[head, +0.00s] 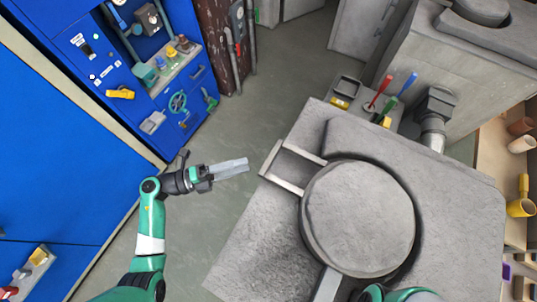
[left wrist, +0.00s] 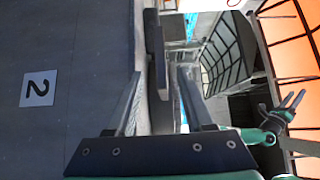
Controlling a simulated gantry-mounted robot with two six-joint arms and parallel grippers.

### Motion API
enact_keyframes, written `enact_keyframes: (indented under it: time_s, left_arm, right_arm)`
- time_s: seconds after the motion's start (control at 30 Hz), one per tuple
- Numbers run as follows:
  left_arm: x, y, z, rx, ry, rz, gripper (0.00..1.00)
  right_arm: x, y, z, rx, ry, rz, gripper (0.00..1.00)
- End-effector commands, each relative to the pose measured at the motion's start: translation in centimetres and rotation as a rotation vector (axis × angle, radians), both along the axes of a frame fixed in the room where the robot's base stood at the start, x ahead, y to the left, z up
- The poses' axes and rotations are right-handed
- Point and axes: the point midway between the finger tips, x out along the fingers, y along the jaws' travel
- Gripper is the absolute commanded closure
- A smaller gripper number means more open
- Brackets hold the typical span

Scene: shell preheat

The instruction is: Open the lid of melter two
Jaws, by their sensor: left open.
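Melter two is the grey block (head: 250,262) with a round grey lid (head: 358,218) lying flat on top. A plate with the number 2 (left wrist: 38,88) shows on its wall in the left wrist view. A pale bar handle (head: 270,158) sticks out from the lid's left side. My left gripper (head: 246,165) is open and empty, pointing at the handle with a small gap. In the left wrist view the dark handle bar (left wrist: 157,50) appears between the fingertips, ahead of them. My right gripper (left wrist: 288,98) shows small there, fingers apart, away from the handle.
A tray with red, blue and green-handled tools (head: 370,108) and a grey pipe elbow (head: 434,110) stand behind the melter. A blue panel with valves (head: 150,70) is at the upper left. A shelf with cups (head: 520,165) is at the right. Floor (head: 270,90) between is clear.

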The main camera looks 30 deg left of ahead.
Motion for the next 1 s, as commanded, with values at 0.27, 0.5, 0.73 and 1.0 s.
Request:
enact_keyframes:
  time_s: [0.27,0.5,0.73,1.0]
  left_arm:
    - [4.4,-4.6,0.2,0.001,-0.002,-0.005,0.47]
    - [6.6,-6.6,0.1,0.001,-0.002,-0.001,0.47]
    - [6.8,-6.7,0.1,0.001,-0.003,0.002,0.47]
    - [6.8,-6.7,0.1,0.001,-0.003,0.002,0.87]
  right_arm:
    - [0.0,0.0,0.7,0.001,0.000,0.001,0.50]
    - [0.0,0.0,0.8,0.000,0.000,0.001,0.50]
    - [0.0,0.0,0.8,0.000,0.000,0.001,0.50]
    - [0.0,0.0,0.8,0.000,0.000,0.001,0.50]
